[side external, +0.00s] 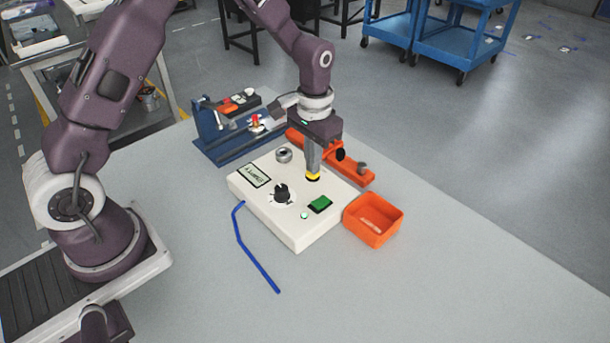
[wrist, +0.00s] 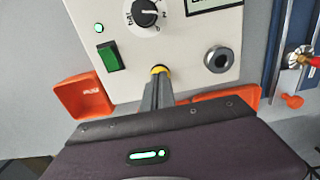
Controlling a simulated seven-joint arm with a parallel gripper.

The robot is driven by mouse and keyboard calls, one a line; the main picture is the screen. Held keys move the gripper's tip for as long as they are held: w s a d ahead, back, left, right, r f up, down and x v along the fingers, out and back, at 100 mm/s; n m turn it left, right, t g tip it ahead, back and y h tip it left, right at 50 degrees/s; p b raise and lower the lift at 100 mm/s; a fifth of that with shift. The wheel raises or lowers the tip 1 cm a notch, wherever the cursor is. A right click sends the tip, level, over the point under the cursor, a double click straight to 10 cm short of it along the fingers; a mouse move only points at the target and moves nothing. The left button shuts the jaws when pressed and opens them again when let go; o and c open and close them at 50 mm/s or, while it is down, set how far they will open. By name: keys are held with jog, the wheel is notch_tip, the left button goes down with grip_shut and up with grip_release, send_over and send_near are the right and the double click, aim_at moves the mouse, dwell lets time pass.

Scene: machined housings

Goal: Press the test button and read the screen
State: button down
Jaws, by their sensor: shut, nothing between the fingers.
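The white test box (side external: 290,222) lies flat on the grey table. Its screen (side external: 254,175) has dark characters too small to read surely; only an edge of the screen (wrist: 205,4) shows in the wrist view. My gripper (side external: 313,175) is shut and points down at the box's far right part. A yellow ring (side external: 313,178) shows right at its fingertips, also in the wrist view (wrist: 159,69). The fingers hide most of what is there, and I cannot tell whether they touch or press it.
The box also carries a black knob (side external: 282,193), green switch (side external: 320,204), lit green lamp (side external: 304,215) and round metal socket (side external: 284,155). An orange bin (side external: 372,220) stands at its right. An orange holder (side external: 355,175) and blue fixture (side external: 215,145) stand behind. A blue strip (side external: 252,250) lies in front.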

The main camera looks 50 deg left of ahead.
jog(key=shift+r, duration=2.6)
jog(key=s+r+t, duration=0.3)
jog(key=s+r, duration=0.9)
jog(key=r, duration=0.3)
jog(key=s+r+t, duration=0.1)
jog(key=s+t, duration=0.1)
jog(key=s, duration=1.2)
jog(key=shift+s+d+r+t, duration=0.15)
jog(key=shift+s+d+t, duration=0.05)
jog(key=shift+d+t, duration=0.1)
